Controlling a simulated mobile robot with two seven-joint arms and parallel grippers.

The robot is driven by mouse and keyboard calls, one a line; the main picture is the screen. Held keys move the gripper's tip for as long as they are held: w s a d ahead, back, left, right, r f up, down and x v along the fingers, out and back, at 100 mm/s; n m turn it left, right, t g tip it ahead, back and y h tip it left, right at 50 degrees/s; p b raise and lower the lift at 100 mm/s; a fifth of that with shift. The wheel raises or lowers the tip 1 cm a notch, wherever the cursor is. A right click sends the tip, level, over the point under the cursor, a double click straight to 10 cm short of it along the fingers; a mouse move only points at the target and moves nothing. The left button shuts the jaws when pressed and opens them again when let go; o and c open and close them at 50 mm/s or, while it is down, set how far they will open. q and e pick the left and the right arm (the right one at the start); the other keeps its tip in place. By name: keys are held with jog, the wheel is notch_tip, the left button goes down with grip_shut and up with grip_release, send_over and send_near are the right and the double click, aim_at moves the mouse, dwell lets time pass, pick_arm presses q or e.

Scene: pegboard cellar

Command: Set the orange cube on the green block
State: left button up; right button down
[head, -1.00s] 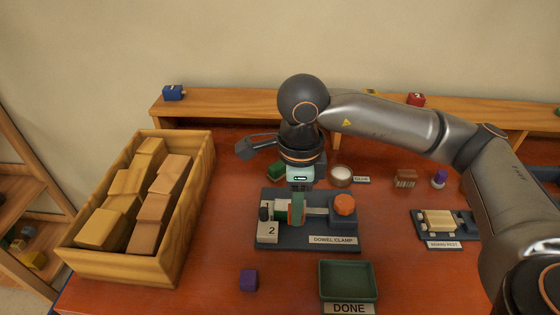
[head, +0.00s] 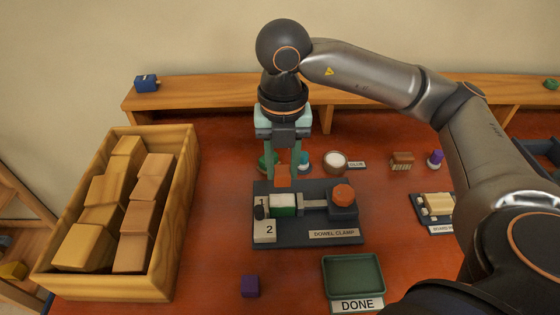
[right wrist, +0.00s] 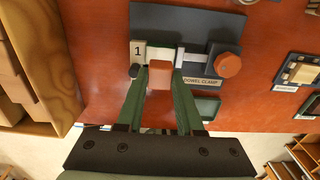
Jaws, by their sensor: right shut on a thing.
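My right gripper (head: 283,172) is shut on the orange cube (head: 282,178), one green finger on each side. The cube also shows between the fingertips in the right wrist view (right wrist: 160,74). The green block (head: 284,206) sits in the dowel clamp (head: 325,225), beside the marked part at its left end. In the head view the cube appears just above and behind the block; the exact gap is hard to tell. In the right wrist view the cube and fingers cover most of the block. My left gripper is not in view.
An open crate (head: 186,190) of wooden blocks stands left. A green DONE tray (head: 353,262) and a purple cube (head: 250,286) lie in front. A white-topped round container (head: 335,161) and a brown brush-like item (head: 402,161) stand behind. A shelf (head: 220,95) runs along the back.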

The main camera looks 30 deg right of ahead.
aim_at(282, 185)
jog(key=shift+s+f+b, duration=0.1)
jog(key=shift+f+b, duration=0.8)
jog(key=shift+f, duration=0.45)
notch_tip(282, 185, down, 2)
jog(key=shift+f+b, duration=0.1)
jog(key=shift+b, duration=0.8)
jog(key=shift+f, duration=0.1)
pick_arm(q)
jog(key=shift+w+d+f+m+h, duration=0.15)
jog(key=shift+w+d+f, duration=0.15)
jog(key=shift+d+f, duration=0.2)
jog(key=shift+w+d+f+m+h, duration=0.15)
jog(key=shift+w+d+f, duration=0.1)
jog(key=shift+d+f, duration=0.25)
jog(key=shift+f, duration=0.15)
pick_arm(e)
jog(key=shift+f, duration=0.1)
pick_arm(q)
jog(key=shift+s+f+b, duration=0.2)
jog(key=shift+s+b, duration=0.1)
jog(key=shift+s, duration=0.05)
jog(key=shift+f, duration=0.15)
pick_arm(e)
jog(key=shift+f, duration=0.1)
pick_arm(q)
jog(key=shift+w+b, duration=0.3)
pick_arm(e)
jog(key=shift+f, duration=0.1)
